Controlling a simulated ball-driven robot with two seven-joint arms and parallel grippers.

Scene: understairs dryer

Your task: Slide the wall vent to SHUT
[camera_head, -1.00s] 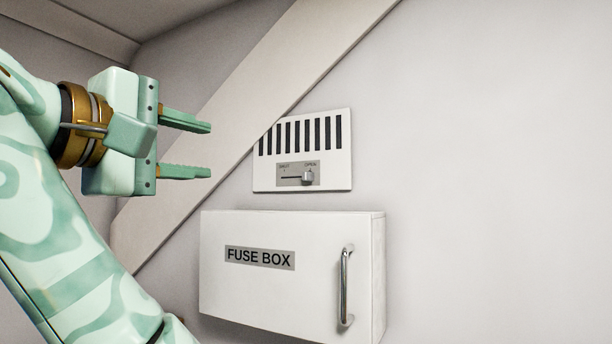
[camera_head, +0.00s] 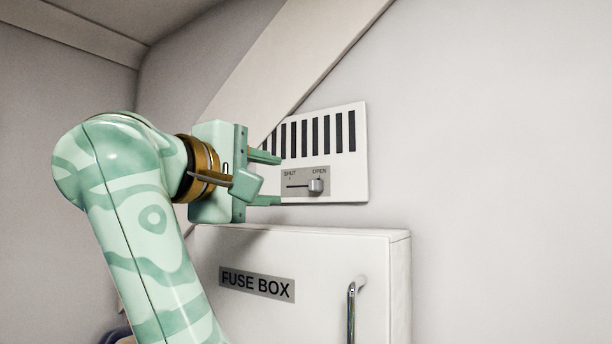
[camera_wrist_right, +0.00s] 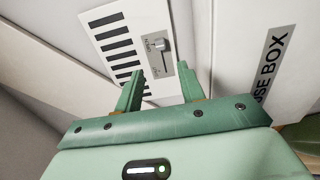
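The white wall vent (camera_head: 357,175) has dark vertical slots and a grey slider panel marked SHUT at left and OPEN at right. Its slider knob (camera_head: 316,185) stands at the OPEN end. My right gripper (camera_head: 272,180) is open and empty, just left of the slider panel, and its fingers overlap the vent's left edge in the head view. In the right wrist view, the fingers (camera_wrist_right: 160,78) are spread apart, with the slider panel and knob (camera_wrist_right: 159,44) ahead between and beyond them. I cannot tell whether the fingertips touch the vent. My left gripper is not in view.
A white fuse box (camera_head: 315,255) with a metal handle (camera_head: 352,310) juts from the wall just below the vent and gripper. A sloping stair beam (camera_head: 300,55) runs along the vent's upper left. The wall (camera_head: 500,150) to the right is clear.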

